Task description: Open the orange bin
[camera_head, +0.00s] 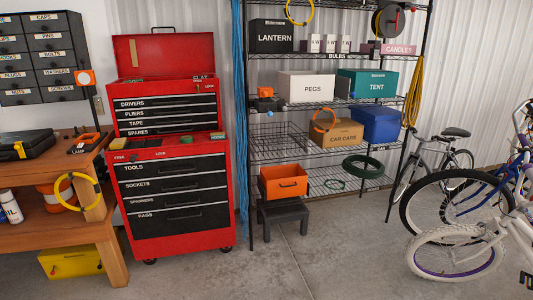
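An orange bin (284,188) with a dark handle on its front face sits at the lower left of the wire shelving, just above a low black step stool (283,212). Its upper part shows orange inner-looking surfaces, but at this size I cannot tell for certain whether a lid covers it. Neither of my grippers is in view, and nothing is touching the bin.
A red tool chest (172,240) stands left of the bin, with blue hanging cords (238,110) between. A wooden workbench (75,232) is at the far left. Bicycles (465,215) stand at the right. The concrete floor (330,260) in front is clear.

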